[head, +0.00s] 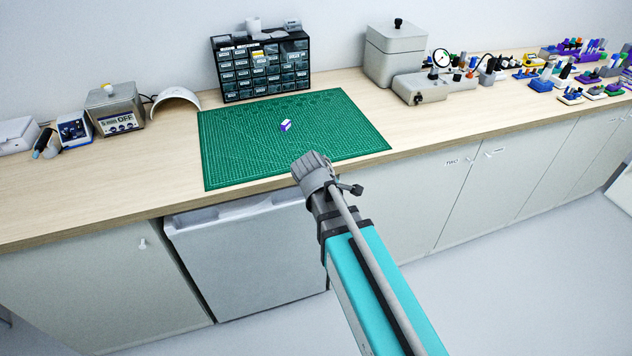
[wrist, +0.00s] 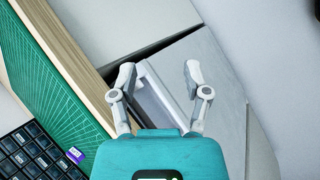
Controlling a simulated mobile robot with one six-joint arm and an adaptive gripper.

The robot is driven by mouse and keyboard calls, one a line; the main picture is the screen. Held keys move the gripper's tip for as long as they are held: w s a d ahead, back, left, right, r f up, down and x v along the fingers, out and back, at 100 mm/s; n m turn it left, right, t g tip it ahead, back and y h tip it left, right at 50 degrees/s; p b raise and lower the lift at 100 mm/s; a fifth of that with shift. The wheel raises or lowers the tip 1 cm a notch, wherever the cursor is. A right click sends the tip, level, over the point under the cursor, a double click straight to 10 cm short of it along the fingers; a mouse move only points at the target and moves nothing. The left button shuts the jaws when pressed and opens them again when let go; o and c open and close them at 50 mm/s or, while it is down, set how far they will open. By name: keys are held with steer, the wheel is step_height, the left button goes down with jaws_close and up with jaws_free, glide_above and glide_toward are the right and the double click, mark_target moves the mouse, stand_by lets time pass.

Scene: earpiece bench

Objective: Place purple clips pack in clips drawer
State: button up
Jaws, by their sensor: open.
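The purple and white clips pack (head: 285,125) lies on the green cutting mat (head: 235,165), a little in front of the drawer cabinet. It also shows at the lower left of the wrist view (wrist: 75,155). The black drawer cabinet (head: 261,68) with many small clear drawers stands behind the mat; its labels are too small to read, so I cannot tell which is the clips drawer. My gripper (wrist: 160,75) is open and empty in the wrist view, over the front of the bench and the cabinet doors, apart from the pack. In the head view its fingers are hidden behind my wrist.
Several small items sit on top of the drawer cabinet. A control unit reading OFF (head: 117,108) and a curved cream piece (head: 176,102) stand left of the mat. A grey box (head: 396,55) and a dial gauge device (head: 432,83) stand right. The mat is otherwise clear.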

steer(key=s+d+f+m+g+y, duration=0.2)
steer(key=s+d+m+y, duration=0.3)
steer(key=s+m, duration=0.5)
steer(key=d+m+g, duration=0.1)
steer(key=d+m, duration=0.1)
steer(key=m, duration=0.1)
steer(key=shift+d+f+g, duration=0.35)
steer(key=shift+g, duration=0.05)
steer(key=shift+c, duration=0.3)
steer(key=shift+w, duration=0.15)
